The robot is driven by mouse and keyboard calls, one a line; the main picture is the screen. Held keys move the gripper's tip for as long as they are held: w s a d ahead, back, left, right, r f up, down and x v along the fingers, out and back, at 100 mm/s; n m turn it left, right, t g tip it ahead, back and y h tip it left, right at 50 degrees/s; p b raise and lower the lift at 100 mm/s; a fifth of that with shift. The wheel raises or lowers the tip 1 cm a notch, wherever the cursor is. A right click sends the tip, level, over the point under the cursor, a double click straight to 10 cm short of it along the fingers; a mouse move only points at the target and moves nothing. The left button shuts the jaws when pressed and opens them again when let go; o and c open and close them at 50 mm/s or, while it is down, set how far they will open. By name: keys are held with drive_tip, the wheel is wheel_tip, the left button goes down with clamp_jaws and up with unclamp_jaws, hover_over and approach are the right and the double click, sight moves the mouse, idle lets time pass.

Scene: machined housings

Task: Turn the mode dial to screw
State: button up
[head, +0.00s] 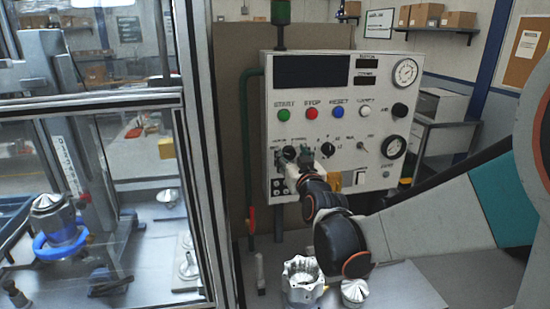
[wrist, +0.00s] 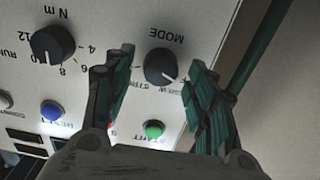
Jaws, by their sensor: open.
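The mode dial (wrist: 160,66) is a round black knob on the pale control panel (head: 345,120). In the wrist view, which shows the panel upside down, it lies between the two fingers of my gripper (wrist: 157,59). The fingers are open, with a gap between each and the knob. The knob's light pointer mark is at its lower right, near lettering partly covered by the fingers. In the head view, the dial (head: 289,153) is at the panel's lower left, with my gripper (head: 296,160) in front of it.
A torque dial (wrist: 53,45) marked N m sits beside the mode dial. The green start button (wrist: 153,130) and blue reset button (wrist: 52,111) are close by. A green pipe (head: 246,150) runs along the panel's left edge. A metal housing (head: 302,280) stands on the bench below.

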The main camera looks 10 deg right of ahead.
drive_tip(key=shift+w, duration=0.2)
drive_tip(key=c, duration=1)
drive_tip(key=m, duration=0.4)
drive_tip(key=shift+m, duration=0.3)
drive_tip(key=shift+c, duration=0.3)
drive_tip(key=shift+d+f+m+b, duration=0.1)
drive_tip(key=shift+m+b, duration=0.2)
drive_tip(key=shift+m, duration=1.7)
